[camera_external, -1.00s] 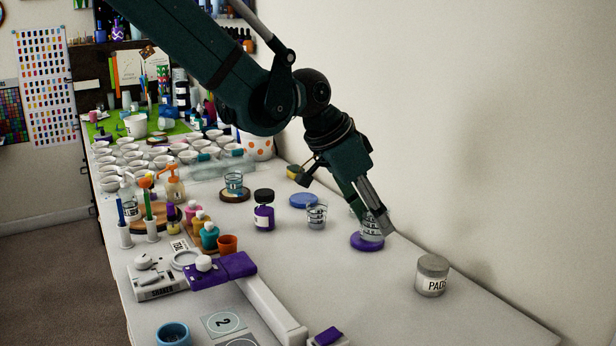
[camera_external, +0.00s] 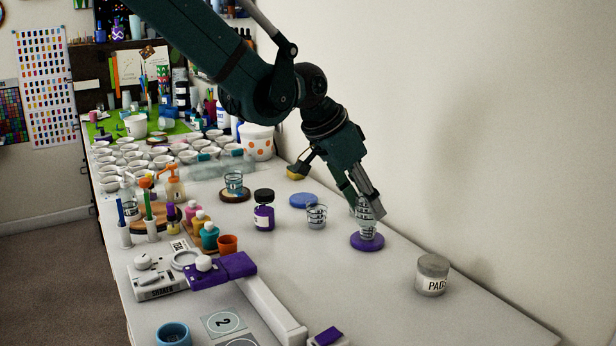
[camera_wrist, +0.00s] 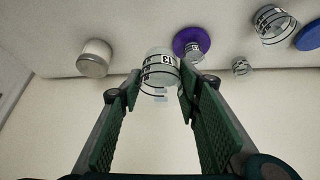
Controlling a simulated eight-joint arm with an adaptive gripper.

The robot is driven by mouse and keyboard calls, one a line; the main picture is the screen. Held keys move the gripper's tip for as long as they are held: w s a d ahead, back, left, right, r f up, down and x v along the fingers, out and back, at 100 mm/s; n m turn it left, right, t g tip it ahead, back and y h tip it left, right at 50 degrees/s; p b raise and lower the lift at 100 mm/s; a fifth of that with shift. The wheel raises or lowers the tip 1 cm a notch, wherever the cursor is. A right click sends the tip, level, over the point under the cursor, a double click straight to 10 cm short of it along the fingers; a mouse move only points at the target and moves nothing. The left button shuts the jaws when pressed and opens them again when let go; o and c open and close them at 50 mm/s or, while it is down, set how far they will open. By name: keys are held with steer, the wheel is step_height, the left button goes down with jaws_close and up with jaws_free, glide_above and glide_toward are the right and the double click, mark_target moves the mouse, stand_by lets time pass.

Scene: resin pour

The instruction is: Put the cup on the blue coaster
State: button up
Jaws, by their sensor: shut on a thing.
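My gripper (camera_external: 365,204) is shut on a clear cup (camera_external: 363,212) with black markings, held above the purple coaster. In the wrist view, the held cup (camera_wrist: 160,68) sits between the fingertips. The blue coaster (camera_external: 303,200) lies flat on the table, left of my gripper and apart from it. It also shows at the right edge of the wrist view (camera_wrist: 310,36). Another clear marked cup (camera_external: 316,216) stands beside the blue coaster. The purple coaster (camera_external: 367,244) appears to bear another clear cup (camera_external: 367,230), partly overlapped by the held cup.
A grey-lidded jar (camera_external: 432,276) stands to the right. A dark-capped purple bottle (camera_external: 264,211) stands left of the blue coaster. Farther left, a clear cup stands on a wooden coaster (camera_external: 234,196). The wall runs close behind the table. The table between the jar and purple coaster is clear.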

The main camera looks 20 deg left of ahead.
steer(key=w+a+n+t+y+p, duration=0.1)
steer(key=w+a+n, duration=0.2)
steer(key=w+a, duration=0.8)
steer(key=w+a+r+n+y+p, duration=0.1)
steer(key=w+a+n+p, duration=0.1)
steer(key=w+a, duration=0.8)
steer(key=w+n, duration=0.1)
steer(key=w, duration=0.5)
steer(key=shift+a+r+t, duration=0.2)
steer(key=shift+a+t, duration=0.15)
steer(key=shift+t, duration=0.05)
steer(key=shift+f, duration=0.1)
glide_toward(309, 195)
steer(key=shift+w+d+r, duration=0.15)
steer(key=shift+w+d, duration=0.1)
steer(key=shift+w, duration=0.25)
steer(key=shift+w+d+r, duration=0.15)
steer(key=shift+w+d, duration=0.15)
steer(key=shift+w, duration=0.25)
steer(key=shift+f, duration=1.9)
steer(key=shift+f, duration=0.2)
